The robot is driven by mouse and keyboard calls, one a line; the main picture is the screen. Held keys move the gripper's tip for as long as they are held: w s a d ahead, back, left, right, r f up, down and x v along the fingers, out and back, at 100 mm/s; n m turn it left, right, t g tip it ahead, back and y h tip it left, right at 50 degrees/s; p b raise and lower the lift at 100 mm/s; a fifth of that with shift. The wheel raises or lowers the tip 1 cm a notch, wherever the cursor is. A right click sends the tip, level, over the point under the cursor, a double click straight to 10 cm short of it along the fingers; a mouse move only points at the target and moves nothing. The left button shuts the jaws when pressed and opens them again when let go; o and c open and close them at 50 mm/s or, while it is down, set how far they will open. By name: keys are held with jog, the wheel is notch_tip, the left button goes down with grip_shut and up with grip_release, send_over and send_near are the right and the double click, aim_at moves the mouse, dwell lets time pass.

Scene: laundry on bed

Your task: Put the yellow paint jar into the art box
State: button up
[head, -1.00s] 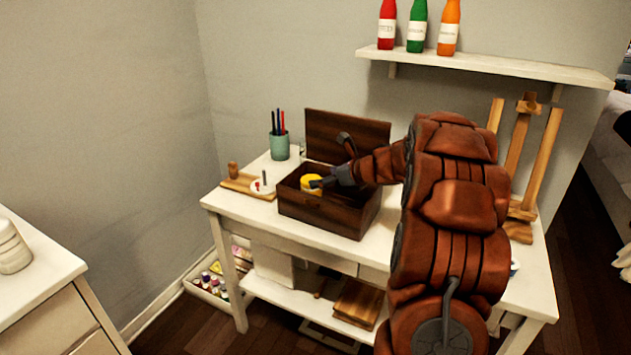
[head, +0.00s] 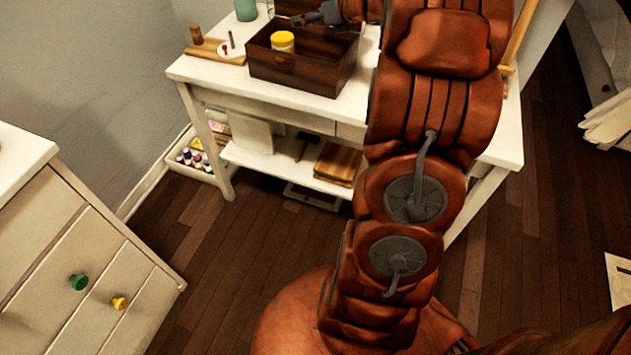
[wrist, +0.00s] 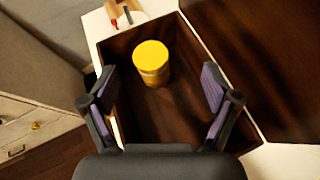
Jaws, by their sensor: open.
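The yellow paint jar (head: 283,41) stands upright inside the dark wooden art box (head: 290,68), whose lid is open. In the wrist view the jar (wrist: 151,63) rests on the box floor near the far left corner, with bare floor around it. My gripper (wrist: 163,95) is open and empty above the box, its two fingers spread apart with the jar visible beyond them.
The box stands on a white desk (head: 205,72). Left of it lies a wooden board (head: 207,49) with a small white palette, and a green cup (head: 246,9) stands behind. A low bin of bottles (head: 190,166) sits below. The floor in front is clear.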

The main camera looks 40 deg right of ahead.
notch_tip(320, 180, up, 5)
jog(key=w+m+h, duration=0.2)
jog(key=m+h, duration=0.3)
jog(key=m, duration=0.4)
jog(key=s+a+f+m+g+y, duration=0.1)
jog(key=s+a+f+m+g, duration=0.4)
jog(key=s+a+m, duration=0.4)
jog(key=s+a+f+m+g+y, duration=0.1)
jog(key=s+a+f+m+g, duration=0.4)
jog(key=s, duration=1.5)
jog(key=s+a+f+m+g, duration=0.5)
jog(key=s+a+m, duration=0.9)
jog(key=a, duration=0.3)
jog(key=shift+s+y, duration=0.4)
jog(key=shift+a+f, duration=0.1)
